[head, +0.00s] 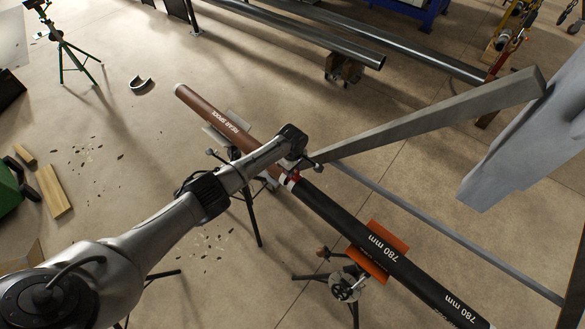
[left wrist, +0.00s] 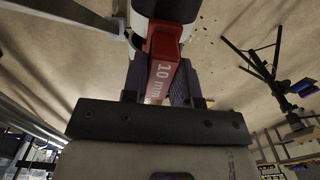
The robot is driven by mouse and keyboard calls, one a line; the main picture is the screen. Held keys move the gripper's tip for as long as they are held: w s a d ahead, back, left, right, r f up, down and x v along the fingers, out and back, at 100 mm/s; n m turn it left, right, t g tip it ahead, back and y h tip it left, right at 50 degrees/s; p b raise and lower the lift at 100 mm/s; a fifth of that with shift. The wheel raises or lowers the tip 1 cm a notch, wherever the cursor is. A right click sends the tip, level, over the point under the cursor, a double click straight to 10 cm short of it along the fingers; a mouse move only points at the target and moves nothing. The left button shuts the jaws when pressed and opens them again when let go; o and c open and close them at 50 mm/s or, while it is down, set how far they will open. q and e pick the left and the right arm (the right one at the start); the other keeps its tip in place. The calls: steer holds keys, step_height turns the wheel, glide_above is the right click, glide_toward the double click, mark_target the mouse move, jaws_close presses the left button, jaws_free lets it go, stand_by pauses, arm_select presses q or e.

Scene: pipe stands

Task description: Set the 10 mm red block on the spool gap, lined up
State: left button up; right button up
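The red block (left wrist: 164,74), marked "10 mm", sits between the two fingers of my left gripper (left wrist: 160,85). The fingers press on its two sides. In the head view my left gripper (head: 290,170) is over the joint between the brown spool pipe (head: 215,118) and the black pipe (head: 350,228) marked "780 mm". A small red part (head: 284,180) shows there beside a white band. The block's far end meets the dark and white pipe in the left wrist view; whether it is seated in the gap is hidden. My right gripper is not in view.
Pipe stands carry the line, one with an orange cradle (head: 377,250). A long grey beam (head: 430,118) slants close to the joint at the right. Wood pieces (head: 54,190) lie at left. Steel pipes (head: 320,42) lie at the back.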

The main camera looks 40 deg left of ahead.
arm_select(q)
steer(key=shift+o, duration=0.4)
steer(key=o, duration=0.5)
steer(key=shift+r, duration=0.15)
step_height(320, 180, up, 6)
steer(key=p, duration=0.6)
steer(key=shift+p, duration=0.3)
step_height(320, 180, up, 14)
steer(key=shift+f, duration=0.25)
stand_by(0.5)
